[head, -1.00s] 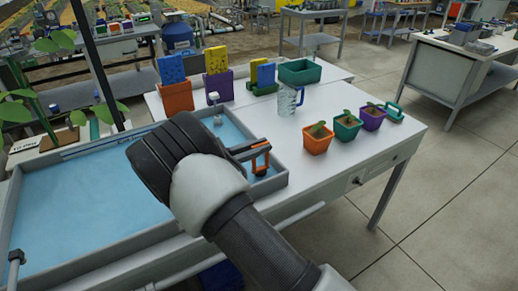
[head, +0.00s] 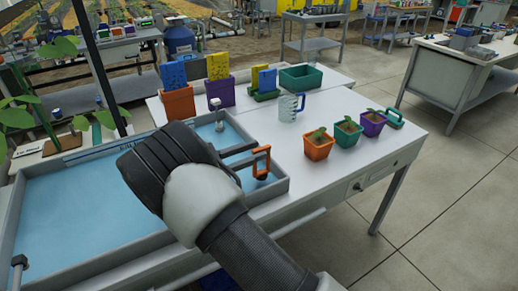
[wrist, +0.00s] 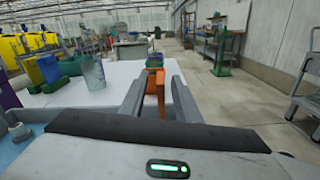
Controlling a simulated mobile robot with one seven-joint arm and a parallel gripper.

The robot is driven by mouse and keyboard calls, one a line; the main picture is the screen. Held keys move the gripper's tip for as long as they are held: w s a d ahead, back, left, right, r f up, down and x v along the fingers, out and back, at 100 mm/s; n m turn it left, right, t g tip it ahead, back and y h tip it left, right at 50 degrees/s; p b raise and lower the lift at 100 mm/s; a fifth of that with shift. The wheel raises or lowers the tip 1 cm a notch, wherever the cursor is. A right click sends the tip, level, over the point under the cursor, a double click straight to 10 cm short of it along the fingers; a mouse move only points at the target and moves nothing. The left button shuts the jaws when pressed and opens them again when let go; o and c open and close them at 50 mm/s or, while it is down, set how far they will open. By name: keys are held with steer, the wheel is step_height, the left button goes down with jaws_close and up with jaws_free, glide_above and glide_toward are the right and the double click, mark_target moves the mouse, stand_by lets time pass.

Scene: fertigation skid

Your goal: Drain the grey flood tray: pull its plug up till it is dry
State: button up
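The grey flood tray (head: 280,187) holds a sheet of blue water (head: 85,200). Its plug has an orange loop handle (head: 262,160) standing upright above a dark plug body (head: 262,177) in the tray's right corner. My gripper (head: 252,153) is at the handle, its two fingers apart. In the wrist view the orange handle (wrist: 155,88) shows between the fingertips, with a gap visible beside it, so the fingers look open. Whether either finger touches the handle cannot be told. My wrist hides part of the water and tray.
Orange (head: 318,148), green (head: 346,134) and purple (head: 373,124) seedling pots stand on the white bench right of the tray. A clear jug (head: 288,108) and an empty green bin (head: 301,77) stand behind. A post with a grey cap (head: 217,108) rises near the tray's back corner.

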steer(key=v, duration=1.4)
steer(key=shift+s+a, duration=0.2)
steer(key=shift+a, duration=0.15)
steer(key=shift+r, duration=0.1)
